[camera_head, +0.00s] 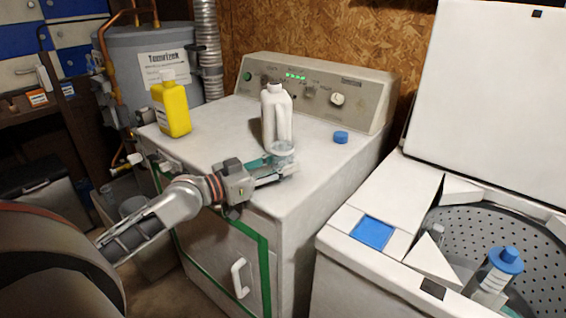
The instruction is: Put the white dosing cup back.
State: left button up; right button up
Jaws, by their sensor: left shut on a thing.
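A whitish, see-through cup (282,149), which looks like the dosing cup, is between the fingers of my left gripper (279,163). The gripper is shut on it over the front part of the white machine's top (225,133). Whether the cup touches the top cannot be told. A white bottle with a handle (276,108) stands upright just behind the cup, its lower part partly hidden by it. A blue cap (341,137) lies on the top to the right. My right gripper is not in view.
A yellow bottle (171,108) stands at the top's left side. The control panel (318,90) rises along the back. On the right is an open washer (380,200) with a raised lid (490,90); a blue-topped clear container (494,275) stands in its opening.

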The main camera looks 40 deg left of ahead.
pick_arm(q)
jog(key=shift+f, duration=0.1)
jog(key=o, duration=1.3)
jog(key=shift+v, duration=3.45)
jog(key=shift+s+a, duration=0.2)
jog(key=shift+s, duration=0.25)
